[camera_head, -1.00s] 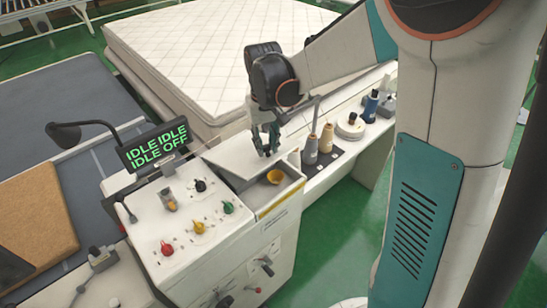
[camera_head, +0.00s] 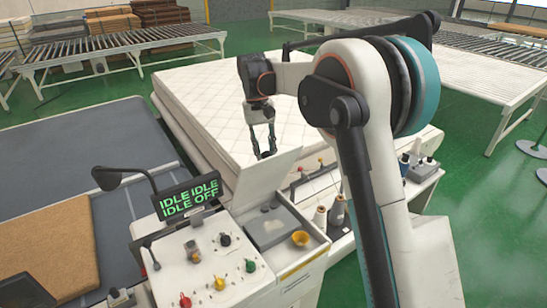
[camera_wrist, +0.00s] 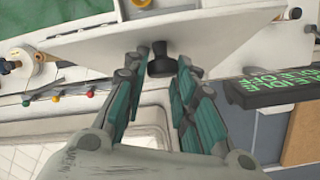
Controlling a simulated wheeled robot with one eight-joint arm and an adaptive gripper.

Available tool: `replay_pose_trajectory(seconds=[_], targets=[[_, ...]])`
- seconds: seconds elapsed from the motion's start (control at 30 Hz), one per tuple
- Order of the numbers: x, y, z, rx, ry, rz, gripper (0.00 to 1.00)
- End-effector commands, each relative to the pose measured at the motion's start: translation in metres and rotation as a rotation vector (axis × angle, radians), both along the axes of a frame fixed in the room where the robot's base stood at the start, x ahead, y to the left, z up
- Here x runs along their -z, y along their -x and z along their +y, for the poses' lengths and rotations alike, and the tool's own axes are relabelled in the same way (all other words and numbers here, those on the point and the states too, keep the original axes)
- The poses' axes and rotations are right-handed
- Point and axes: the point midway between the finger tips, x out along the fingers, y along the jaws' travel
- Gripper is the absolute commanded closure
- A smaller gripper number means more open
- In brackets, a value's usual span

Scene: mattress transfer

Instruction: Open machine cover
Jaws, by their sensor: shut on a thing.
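The machine cover (camera_head: 266,180) is a pale flat panel, tilted steeply up from the white machine box. In the wrist view the cover (camera_wrist: 225,30) spans the top of the picture, with a black knob (camera_wrist: 160,58) on it. My gripper (camera_head: 265,152) is at the cover's raised upper edge. In the wrist view its teal fingers (camera_wrist: 160,72) are on either side of the knob and shut on it.
A control panel (camera_head: 205,262) with coloured knobs and a lit display (camera_head: 187,198) stands left of the compartment. Thread cones (camera_head: 337,210) stand to its right. A large white mattress (camera_head: 215,105) lies behind my gripper.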

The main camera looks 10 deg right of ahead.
Motion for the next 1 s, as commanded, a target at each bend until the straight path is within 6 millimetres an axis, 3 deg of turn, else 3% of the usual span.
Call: replay_pose_trajectory(seconds=[0.03, 0.4, 1.0], targets=[[0.003, -0.007, 0.009, -0.007, -0.002, 0.014, 1.0], [-0.001, -0.032, 0.019, -0.007, 0.038, 0.109, 1.0], [-0.001, -0.04, 0.023, -0.008, 0.052, 0.14, 1.0]])
